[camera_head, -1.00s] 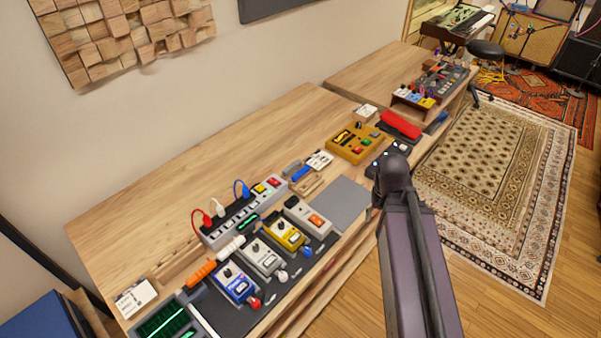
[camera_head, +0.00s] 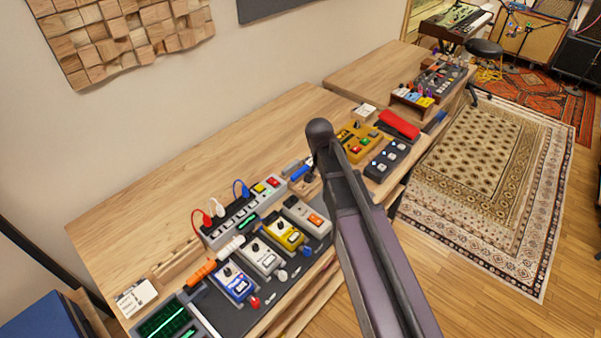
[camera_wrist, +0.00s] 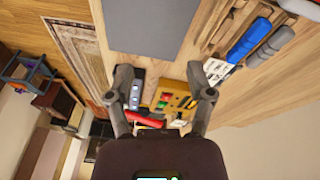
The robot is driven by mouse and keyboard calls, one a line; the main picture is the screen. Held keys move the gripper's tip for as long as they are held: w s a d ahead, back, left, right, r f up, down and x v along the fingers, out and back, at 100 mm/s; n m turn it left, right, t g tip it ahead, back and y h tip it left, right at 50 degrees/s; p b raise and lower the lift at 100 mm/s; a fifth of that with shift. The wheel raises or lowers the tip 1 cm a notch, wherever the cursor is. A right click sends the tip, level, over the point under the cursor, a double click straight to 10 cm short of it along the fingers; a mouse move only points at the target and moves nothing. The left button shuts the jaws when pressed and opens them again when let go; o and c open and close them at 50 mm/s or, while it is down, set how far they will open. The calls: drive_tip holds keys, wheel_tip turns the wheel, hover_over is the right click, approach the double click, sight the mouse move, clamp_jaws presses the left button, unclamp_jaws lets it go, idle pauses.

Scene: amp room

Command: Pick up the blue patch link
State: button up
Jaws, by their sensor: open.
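A blue cylinder that looks like the blue patch link (camera_head: 301,172) lies on the wooden table, left of my raised arm in the head view. It also shows at the upper right of the wrist view (camera_wrist: 249,40), beside a grey cylinder (camera_wrist: 271,46) and a small white card. My gripper (camera_wrist: 163,88) is open in the wrist view, with nothing between its fingers. The blue link is above and to the right of the fingers there, apart from them. My gripper cannot be made out in the head view, where my arm hides part of the table.
Several effect pedals and a power strip (camera_head: 243,211) with plugs crowd the table's near part. A mustard pedal unit (camera_head: 352,140), a black switch unit (camera_head: 386,160) and a red object (camera_head: 399,124) stand beyond my arm. The table's back left is bare.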

drive_tip(key=w+a+m+t, duration=0.1)
drive_tip(key=w+a, duration=0.2)
drive_tip(key=a, duration=0.3)
drive_tip(key=w+a+r+m, duration=0.1)
drive_tip(key=w+a+m, duration=0.1)
drive_tip(key=w+a, duration=0.2)
drive_tip(key=a, duration=0.2)
drive_tip(key=shift+a+r+t+h, duration=0.2)
drive_tip(key=shift+a+t+h, duration=0.1)
drive_tip(key=shift+t+h, duration=0.1)
drive_tip(key=shift+w, duration=0.1)
drive_tip(key=b, duration=0.8)
hover_over(300, 171)
drive_tip(key=s+a, duration=0.1)
drive_tip(key=s, duration=0.1)
drive_tip(key=f, duration=0.8)
drive_tip(key=shift+w+a, duration=0.15)
drive_tip(key=shift+w, duration=0.1)
drive_tip(key=shift+b+x, duration=2.25)
drive_tip(key=shift+x, duration=0.35)
drive_tip(key=shift+s, duration=0.1)
clamp_jaws()
